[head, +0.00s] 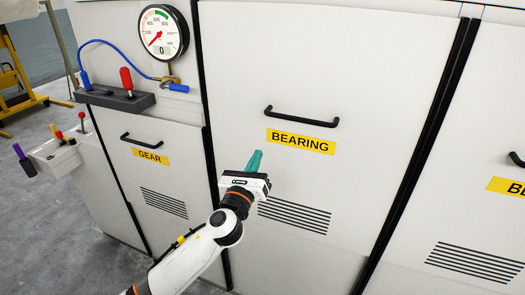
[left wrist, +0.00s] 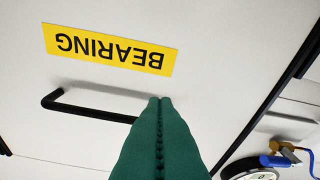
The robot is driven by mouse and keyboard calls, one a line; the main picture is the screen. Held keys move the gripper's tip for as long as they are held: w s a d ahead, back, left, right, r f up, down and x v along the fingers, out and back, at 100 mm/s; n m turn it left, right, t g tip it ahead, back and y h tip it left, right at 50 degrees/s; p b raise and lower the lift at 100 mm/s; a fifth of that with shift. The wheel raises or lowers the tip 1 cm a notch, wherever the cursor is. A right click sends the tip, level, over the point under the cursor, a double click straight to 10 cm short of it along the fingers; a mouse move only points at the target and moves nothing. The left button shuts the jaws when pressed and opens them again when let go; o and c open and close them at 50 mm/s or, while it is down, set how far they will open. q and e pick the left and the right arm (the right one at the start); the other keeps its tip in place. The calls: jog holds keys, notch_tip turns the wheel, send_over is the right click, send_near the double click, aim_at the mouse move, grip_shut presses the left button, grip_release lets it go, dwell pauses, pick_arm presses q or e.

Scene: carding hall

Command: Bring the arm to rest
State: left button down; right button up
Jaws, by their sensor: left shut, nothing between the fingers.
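My left gripper (head: 256,160) is in front of the lower left part of the closed BEARING door (head: 350,75), below and left of its black handle (head: 302,117). Its green fingers are together and hold nothing. In the left wrist view, the shut fingers (left wrist: 160,110) overlap the right end of the handle (left wrist: 90,108), with the yellow BEARING label (left wrist: 110,50) upside down. I cannot tell how far the fingertips are from the door. My right gripper is not in view.
Left of this door is the closed GEAR door (head: 150,180), with a pressure gauge (head: 162,33) and blue hose above. A tray with small tools (head: 52,158) sticks out at the far left. Another closed door (head: 480,130) is at the right. Grey floor shows at the left.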

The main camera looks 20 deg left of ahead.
pick_arm(q)
notch_tip(320, 180, down, 20)
jog(key=a+n+g, duration=0.2)
jog(key=n+g, duration=0.3)
jog(key=n, duration=0.1)
jog(key=s+a+f+n+g+b, duration=0.1)
jog(key=s+f+n+g, duration=0.4)
jog(key=f, duration=0.7)
jog(key=s+a+f+n+b, duration=0.1)
jog(key=s+f+n, duration=0.35)
jog(key=f, duration=0.75)
jog(key=s+d+f+n+g, duration=0.1)
jog(key=s+f+n+g, duration=0.2)
jog(key=s, duration=1.1)
jog(key=s+d+f+n+g+b, duration=0.1)
jog(key=s+f+n+g, duration=0.2)
jog(key=s+f+n, duration=0.4)
jog(key=s+d+f+n+g, duration=0.1)
jog(key=s+f+n+g, duration=0.2)
jog(key=s+f, duration=1.1)
jog(key=s+n, duration=0.2)
jog(key=s, duration=0.6)
jog(key=shift+s+d+f+g, duration=0.15)
jog(key=shift+s+f+g, duration=0.1)
jog(key=shift+s+g, duration=0.15)
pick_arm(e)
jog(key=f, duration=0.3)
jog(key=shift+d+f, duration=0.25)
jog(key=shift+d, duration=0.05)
